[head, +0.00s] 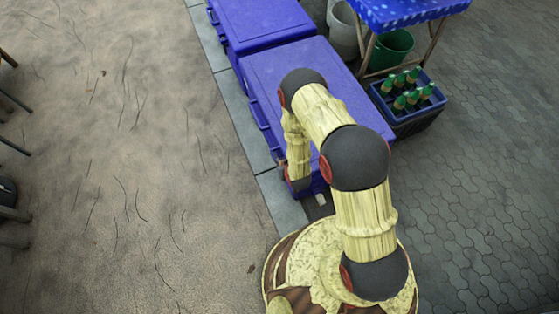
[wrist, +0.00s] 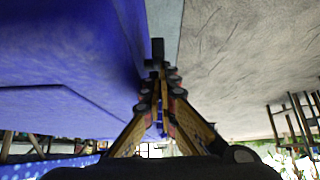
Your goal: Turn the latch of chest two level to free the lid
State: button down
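Two blue-purple chests stand in a row in the head view, a near one (head: 300,72) and a far one (head: 262,22). I cannot tell which is chest two. Latch-like parts (head: 264,122) run along the near chest's left side; their angle is too small to read. My gripper (head: 282,163) is low beside the near chest's left front side, mostly hidden by my arm. In the wrist view my gripper (wrist: 158,58) has its fingers converged, with dark tips together beside a blue chest wall (wrist: 75,60). I see nothing clearly held, and no latch stands out there.
A pale kerb (head: 236,100) runs along the chests' left; open sandy ground (head: 130,150) lies beyond.

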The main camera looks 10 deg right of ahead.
jog(key=shift+s+d+f, duration=0.15)
jog(key=shift+s+f, duration=0.4)
jog(key=shift+s+f+b, duration=0.15)
jog(key=shift+s+b, duration=0.1)
jog(key=shift+b, duration=0.05)
dwell(0.3)
